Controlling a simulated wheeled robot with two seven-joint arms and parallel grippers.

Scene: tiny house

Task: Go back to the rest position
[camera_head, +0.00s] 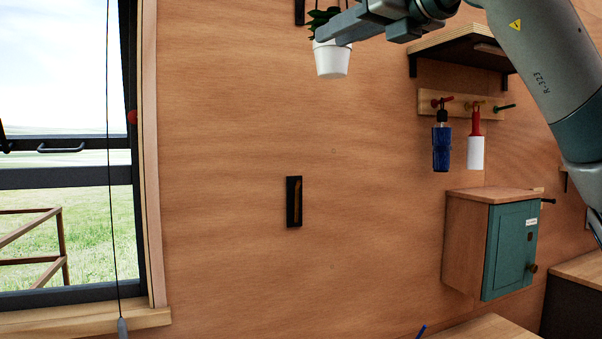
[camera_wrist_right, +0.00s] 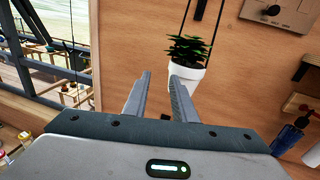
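My right gripper (camera_head: 335,25) is raised at the top of the head view, its arm coming in from the upper right. In the right wrist view, its two fingers (camera_wrist_right: 160,77) stand apart with nothing between them. A white pot with a green plant (camera_head: 331,60) hangs just below and behind the fingers in the head view. The pot also shows beyond the fingertips in the right wrist view (camera_wrist_right: 188,72); I cannot tell the exact gap. My left gripper is in neither view.
A window (camera_head: 65,178) with a pull cord is at left. At right are a shelf (camera_head: 465,47), a peg rack (camera_head: 460,104) with blue and white-red items, and a teal-doored cabinet (camera_head: 510,250). A black holder (camera_head: 294,202) is on the otherwise bare middle wall.

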